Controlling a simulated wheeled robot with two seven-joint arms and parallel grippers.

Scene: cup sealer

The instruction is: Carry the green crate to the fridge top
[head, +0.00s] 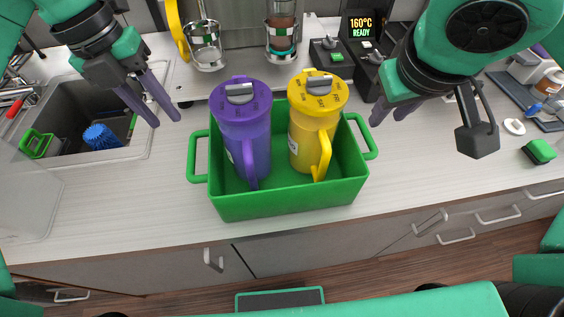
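The green crate (288,200) stands on the light countertop near its front edge, with a handle at each end. A purple jug (243,140) and a yellow jug (313,135) stand upright inside it. My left gripper (167,119) is open and empty, up and to the left of the crate's left handle (196,158), apart from it. My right gripper (388,113) is up and to the right of the crate's right handle (366,134); its fingers look apart, with nothing seen between them. No fridge is recognisable in this view.
A sink (95,150) with a blue brush (101,136) lies to the left. Behind the crate stands a machine with two clear cups (204,46) and a display (361,28) reading 160°C READY. A green sponge (540,151) lies at the far right. Countertop beside the crate is clear.

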